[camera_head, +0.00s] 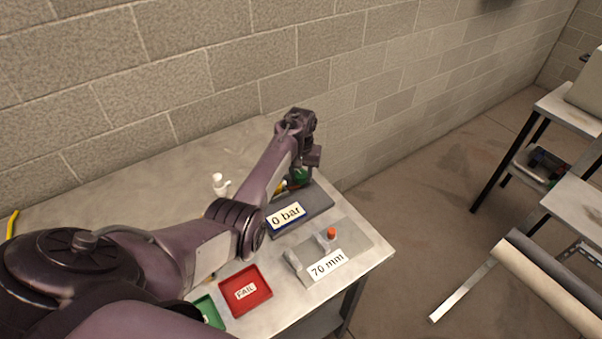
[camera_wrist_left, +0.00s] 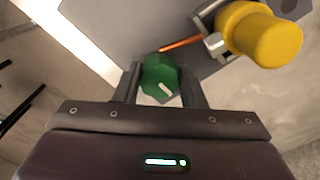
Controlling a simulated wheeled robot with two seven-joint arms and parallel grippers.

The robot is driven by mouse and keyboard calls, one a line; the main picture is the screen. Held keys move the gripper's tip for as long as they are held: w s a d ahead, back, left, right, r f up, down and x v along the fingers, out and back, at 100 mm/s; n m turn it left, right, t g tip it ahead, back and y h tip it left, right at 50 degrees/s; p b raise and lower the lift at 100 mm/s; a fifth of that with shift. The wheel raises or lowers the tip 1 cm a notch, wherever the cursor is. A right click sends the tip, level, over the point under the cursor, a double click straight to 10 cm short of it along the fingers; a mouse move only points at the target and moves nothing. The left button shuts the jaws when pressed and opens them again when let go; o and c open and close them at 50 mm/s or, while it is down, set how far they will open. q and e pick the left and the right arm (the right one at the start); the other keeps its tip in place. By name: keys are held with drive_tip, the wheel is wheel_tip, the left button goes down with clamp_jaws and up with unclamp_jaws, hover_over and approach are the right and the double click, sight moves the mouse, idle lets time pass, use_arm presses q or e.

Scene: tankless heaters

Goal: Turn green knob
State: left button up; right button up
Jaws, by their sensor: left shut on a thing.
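The green knob (camera_wrist_left: 160,78) has a white mark on its face and sits between the fingers of my left gripper (camera_wrist_left: 160,88) in the left wrist view. The fingers are shut on its sides. In the head view the knob (camera_head: 300,176) is mostly hidden behind my left gripper (camera_head: 299,174), at the far right of the table. The knob is on a dark grey panel (camera_head: 318,197) with a "0 bar" label (camera_head: 286,216) at its front. My right gripper is not in view.
A red FAIL tray (camera_head: 262,300), a green tray (camera_head: 210,312), a white fitting (camera_head: 220,184) and a "70 mm" fixture (camera_head: 345,243) are on the table.

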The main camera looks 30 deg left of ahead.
use_arm(q)
drive_tip(key=shift+m, duration=0.4)
drive_tip(key=shift+r+m+p, duration=0.1)
drive_tip(key=shift+m+p, duration=0.2)
drive_tip(key=m+p, duration=0.1)
drive_tip(key=m, duration=0.3)
drive_tip(key=shift+a, duration=0.1)
drive_tip(key=m, duration=0.4)
drive_tip(key=shift+p, duration=0.35)
drive_tip(key=shift+m, duration=1.6)
drive_tip(key=o, duration=1)
